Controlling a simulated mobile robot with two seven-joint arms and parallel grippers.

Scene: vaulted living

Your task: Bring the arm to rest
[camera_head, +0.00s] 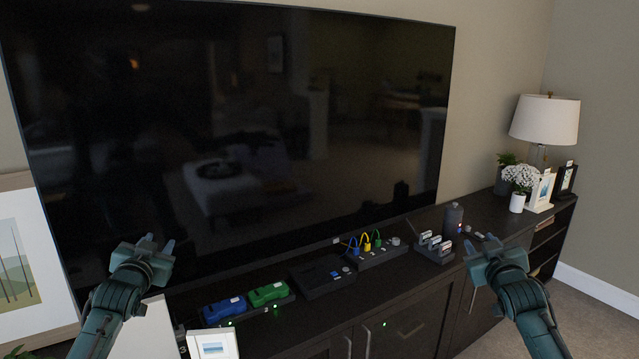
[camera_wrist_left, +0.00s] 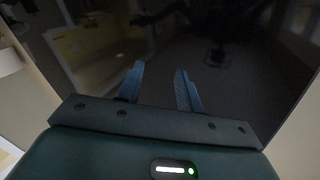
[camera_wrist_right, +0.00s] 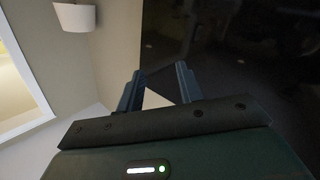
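My left gripper (camera_head: 160,246) is raised at the left in the head view, in front of the lower left part of the television. In the left wrist view its two fingers (camera_wrist_left: 160,88) stand apart with nothing between them. My right gripper (camera_head: 480,247) is raised at the right in the head view, in front of the cabinet. In the right wrist view its fingers (camera_wrist_right: 157,90) also stand apart and hold nothing. Both arms reach up from the bottom edge of the head view, well apart from each other.
A dark cabinet (camera_head: 400,322) runs below the large television (camera_head: 250,130). On it are a blue device (camera_head: 224,309), a green device (camera_head: 268,293), a block with coloured cables (camera_head: 372,252), a dark bottle (camera_head: 453,219), white flowers (camera_head: 521,178) and a lamp (camera_head: 545,120). Carpet is free at right.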

